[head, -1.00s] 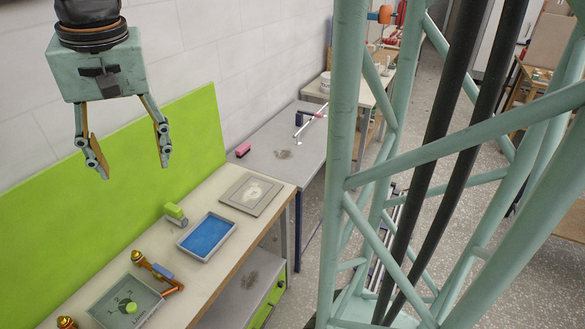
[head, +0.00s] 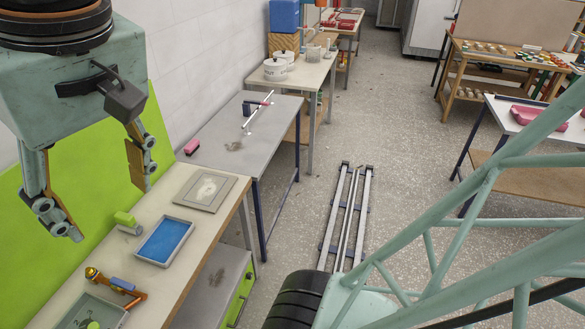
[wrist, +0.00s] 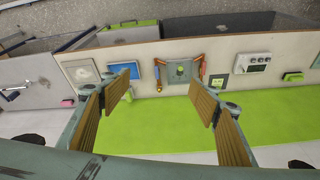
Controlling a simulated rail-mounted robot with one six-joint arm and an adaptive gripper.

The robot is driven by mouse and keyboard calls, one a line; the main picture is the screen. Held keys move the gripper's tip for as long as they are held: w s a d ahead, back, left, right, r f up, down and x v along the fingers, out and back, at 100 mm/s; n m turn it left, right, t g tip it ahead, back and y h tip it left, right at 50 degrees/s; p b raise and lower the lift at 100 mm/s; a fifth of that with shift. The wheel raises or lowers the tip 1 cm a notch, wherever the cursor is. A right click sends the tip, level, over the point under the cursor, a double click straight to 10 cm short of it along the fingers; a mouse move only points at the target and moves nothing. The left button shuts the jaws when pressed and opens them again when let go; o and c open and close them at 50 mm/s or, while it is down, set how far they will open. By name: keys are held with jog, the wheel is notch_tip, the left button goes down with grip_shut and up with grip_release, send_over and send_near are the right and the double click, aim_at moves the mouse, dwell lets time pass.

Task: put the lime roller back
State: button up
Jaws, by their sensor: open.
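The lime roller (head: 126,221), a small lime block with a pale grey cylinder, stands on the workbench against the lime back panel (head: 75,190). It is just left of the blue tray (head: 165,241). In the wrist view the lime roller (wrist: 129,96) shows partly beside my gripper's left finger, with the blue tray (wrist: 124,71) beyond it. My gripper (head: 104,208) is open and empty, raised in front of the panel and apart from the roller. In the wrist view my gripper (wrist: 162,82) has its fingers wide apart over the bench.
A grey board with a faded print (head: 205,192) lies behind the blue tray. An orange fitting (head: 118,285) and a grey dial tray (head: 88,312) are nearer. A grey table (head: 225,130) with a pink block (head: 191,147) stands beyond.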

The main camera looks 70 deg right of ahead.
jog(key=s+a+f+n, duration=0.1)
jog(key=s+n, duration=0.1)
jog(key=s, duration=0.4)
notch_tip(320, 180, down, 12)
jog(key=b, duration=1.2)
jog(key=shift+s+f, duration=0.25)
jog(key=shift+s, duration=0.05)
dwell(1.0)
